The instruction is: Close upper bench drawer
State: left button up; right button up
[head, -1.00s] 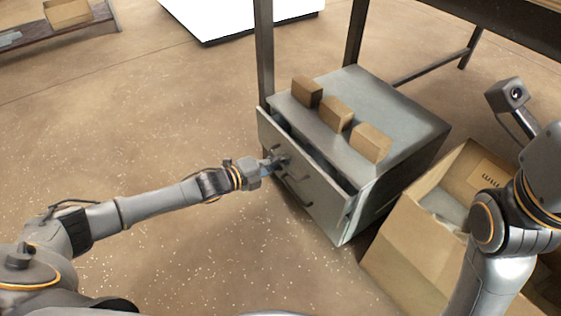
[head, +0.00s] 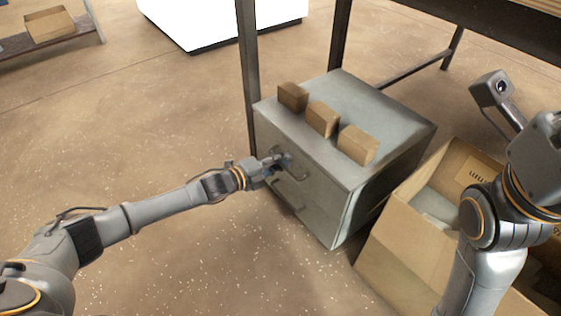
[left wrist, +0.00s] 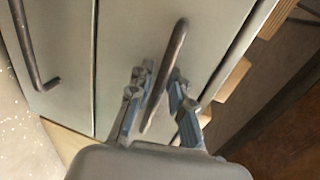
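The upper bench drawer (head: 268,135) in the grey cabinet (head: 395,110) looks flush with the cabinet front in the head view. Its bar handle (head: 301,176) is partly hidden by my left gripper (head: 281,163). In the left wrist view, the handle (left wrist: 174,50) runs between the fingers of my left gripper (left wrist: 158,95). The fingers are spread on either side of the handle, with gaps visible; they do not look clamped on it. The drawer front (left wrist: 125,35) lies just ahead. My right arm shows at the right, but its fingers are out of sight.
Three brown blocks (head: 322,119) stand in a row on the cabinet top. An open cardboard box (head: 395,245) stands right of the cabinet, near my right arm. Dark bench legs (head: 248,70) rise behind the cabinet.

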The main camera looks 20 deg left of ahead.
pick_arm(q)
jog(key=v, duration=1.2)
jog(key=shift+f, duration=0.1)
